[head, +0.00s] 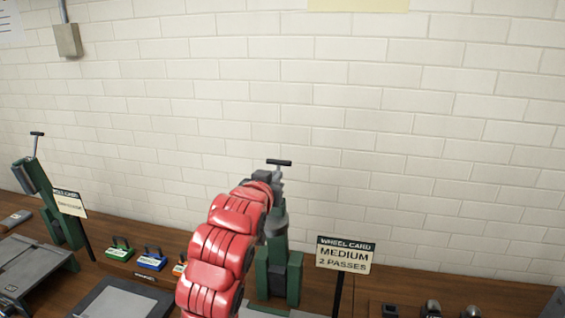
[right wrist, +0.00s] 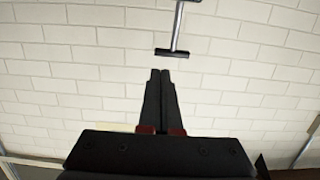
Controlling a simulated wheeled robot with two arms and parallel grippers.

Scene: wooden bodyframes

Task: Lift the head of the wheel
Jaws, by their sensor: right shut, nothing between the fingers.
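A green wheel machine (head: 279,268) stands on the bench in the middle of the head view, partly hidden by my red right arm. A dark T-shaped handle (head: 279,162) tops its head. My right gripper (head: 268,175) is at the machine's head, close to the handle. In the right wrist view, my gripper's black fingers (right wrist: 160,74) are together with nothing between them. The handle's dark crossbar (right wrist: 182,53) and its grey stem show just beyond the fingertips, with a visible gap in the picture. My left gripper is not in view.
A card sign (head: 345,256) reading "Wheel card, medium, 2 passes" stands right of the machine. A second green machine (head: 47,204) with a raised T-handle stands at left. Small green and blue tool boxes (head: 151,258) sit between. The brick wall (head: 400,120) is behind.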

